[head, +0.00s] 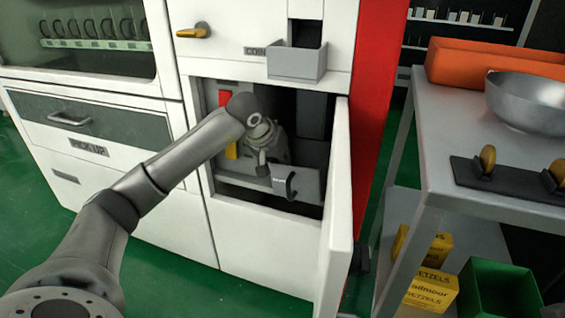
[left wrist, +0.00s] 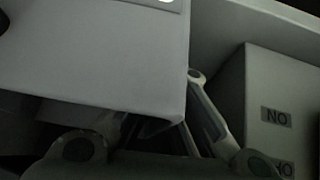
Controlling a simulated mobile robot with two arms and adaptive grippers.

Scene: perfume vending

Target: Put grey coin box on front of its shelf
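A grey box front with a black hooked handle (head: 290,184), which looks like the coin box, stands low in the open compartment of the white machine. My left gripper (head: 265,158) reaches into this compartment, just behind and left of the handle. In the left wrist view, a large plain grey box-like body (left wrist: 95,60) fills the upper left and covers part of my fingers. One finger (left wrist: 207,105) shows beside its right edge. The shelf under the box is mostly hidden. My right gripper is not in view.
The compartment's white door (head: 337,210) stands open at the right. A grey coin tray (head: 297,64) juts out above the opening. A light block labelled NO (left wrist: 275,100) is close on the right in the wrist view. A metal table (head: 450,150) stands farther right.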

